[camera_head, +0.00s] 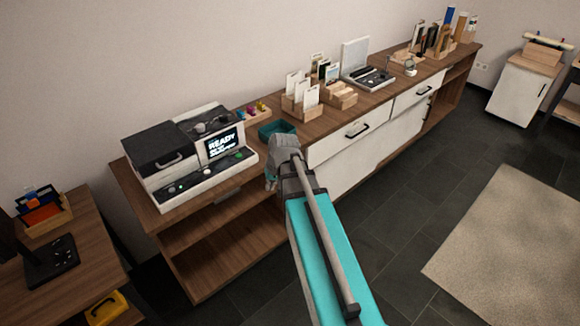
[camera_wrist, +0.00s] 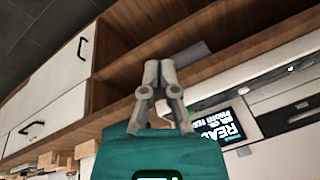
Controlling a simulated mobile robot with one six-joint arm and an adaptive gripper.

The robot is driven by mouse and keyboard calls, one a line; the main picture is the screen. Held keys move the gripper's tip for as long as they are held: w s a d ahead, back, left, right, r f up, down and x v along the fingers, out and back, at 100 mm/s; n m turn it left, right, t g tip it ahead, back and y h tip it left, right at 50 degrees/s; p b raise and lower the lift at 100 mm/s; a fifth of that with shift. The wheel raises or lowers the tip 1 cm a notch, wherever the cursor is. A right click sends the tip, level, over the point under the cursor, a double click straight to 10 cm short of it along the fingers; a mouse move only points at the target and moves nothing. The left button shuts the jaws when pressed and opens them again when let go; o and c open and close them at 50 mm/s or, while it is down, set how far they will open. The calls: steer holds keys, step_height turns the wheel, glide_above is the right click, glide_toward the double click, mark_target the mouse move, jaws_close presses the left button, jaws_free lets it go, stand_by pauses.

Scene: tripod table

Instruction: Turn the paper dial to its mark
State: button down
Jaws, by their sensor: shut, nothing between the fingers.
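The printer-like machine (camera_head: 185,150) stands on the left end of the wooden cabinet. The screen (camera_wrist: 218,128) shows there tilted, right of the fingers.
Wooden card holders (camera_head: 302,109) and a flat device (camera_head: 368,76) stand farther right. Drawers with black handles (camera_head: 357,131) line the front. Open floor (camera_head: 400,205) lies right of my arm.

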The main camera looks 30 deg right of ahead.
steer(key=s+a+n+g+h, duration=0.1)
steer(key=s+a+n+g, duration=0.1)
steer(key=s+a, duration=0.7)
steer(key=shift+s+a+f+g+h, duration=0.15)
steer(key=shift+a+f+g+h, duration=0.2)
steer(key=shift+a, duration=0.35)
